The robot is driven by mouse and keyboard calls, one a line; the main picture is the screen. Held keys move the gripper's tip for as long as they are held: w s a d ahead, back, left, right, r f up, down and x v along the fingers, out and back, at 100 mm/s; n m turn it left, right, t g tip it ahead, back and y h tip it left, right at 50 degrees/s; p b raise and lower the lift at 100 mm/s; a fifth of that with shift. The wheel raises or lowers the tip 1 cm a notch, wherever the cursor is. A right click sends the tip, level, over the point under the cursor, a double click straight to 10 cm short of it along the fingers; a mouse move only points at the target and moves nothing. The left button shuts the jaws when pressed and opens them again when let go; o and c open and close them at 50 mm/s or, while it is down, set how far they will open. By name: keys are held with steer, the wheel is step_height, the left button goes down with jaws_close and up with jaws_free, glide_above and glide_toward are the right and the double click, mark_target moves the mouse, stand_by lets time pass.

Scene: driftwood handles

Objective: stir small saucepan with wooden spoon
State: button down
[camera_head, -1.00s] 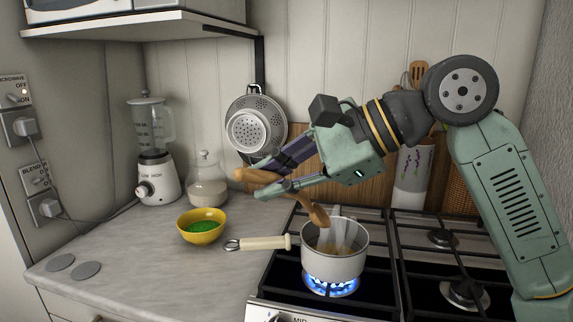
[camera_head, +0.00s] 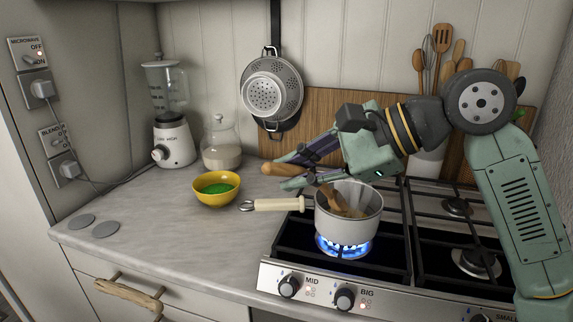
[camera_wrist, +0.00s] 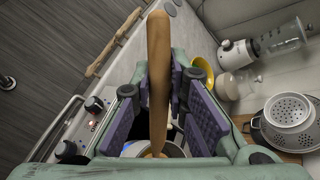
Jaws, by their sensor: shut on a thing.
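The wooden spoon (camera_head: 275,169) is held in my gripper (camera_head: 296,171), its handle sticking out to the left. In the wrist view the spoon (camera_wrist: 158,70) runs between the purple pads of my gripper (camera_wrist: 178,88) down toward the pan. The small saucepan (camera_head: 347,228) is grey with a cream handle pointing left. It stands on a lit burner with blue flame. Brown wooden parts, apparently the spoon's lower end, show inside the saucepan below its rim. The spoon's tip and the contents are only partly visible. The saucepan's rim also shows in the wrist view (camera_wrist: 175,150).
A yellow bowl (camera_head: 217,198) with green contents stands on the counter left of the stove. A glass jar (camera_head: 221,150) and a blender (camera_head: 174,143) stand behind it. A colander (camera_head: 272,90) hangs on the wall. Utensils stand behind my arm. The front left counter is mostly clear.

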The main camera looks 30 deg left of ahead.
mark_target(316, 187)
steer(key=shift+w+d+f, duration=0.2)
steer(key=shift+w+f, duration=0.4)
steer(key=shift+w, duration=0.15)
steer(key=shift+w+d+f, duration=0.15)
steer(key=shift+w+f, duration=0.5)
steer(key=shift+w, duration=0.1)
steer(key=shift+w+d+f, duration=0.2)
steer(key=shift+w+f, duration=0.4)
steer(key=shift+w, duration=0.15)
